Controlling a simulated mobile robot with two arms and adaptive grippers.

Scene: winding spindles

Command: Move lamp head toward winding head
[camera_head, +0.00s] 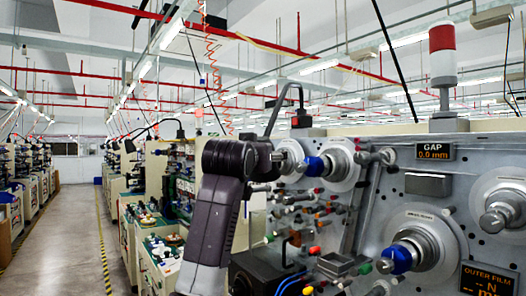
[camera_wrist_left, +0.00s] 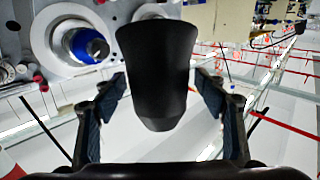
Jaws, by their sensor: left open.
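The black lamp head (camera_wrist_left: 157,60) fills the middle of the left wrist view, flared at the top and narrower below. My left gripper (camera_wrist_left: 159,88) is open, with one finger on each side of it and visible gaps between. In the head view, the lamp head (camera_head: 301,119) hangs from a thin black bent neck. My dark left arm rises in front of the machine and hides part of it; the fingers are not clear there. An upper winding spindle (camera_head: 333,165) with a blue collar and round plate is right of the arm. My right gripper is not in view.
A lower blue-collared spindle (camera_head: 402,257) and a GAP display (camera_head: 435,152) are on the grey machine panel. A red-and-white signal light (camera_head: 443,55) stands on top. Coloured knobs and fittings crowd the area beside my arm. A clear aisle (camera_head: 70,240) runs at left.

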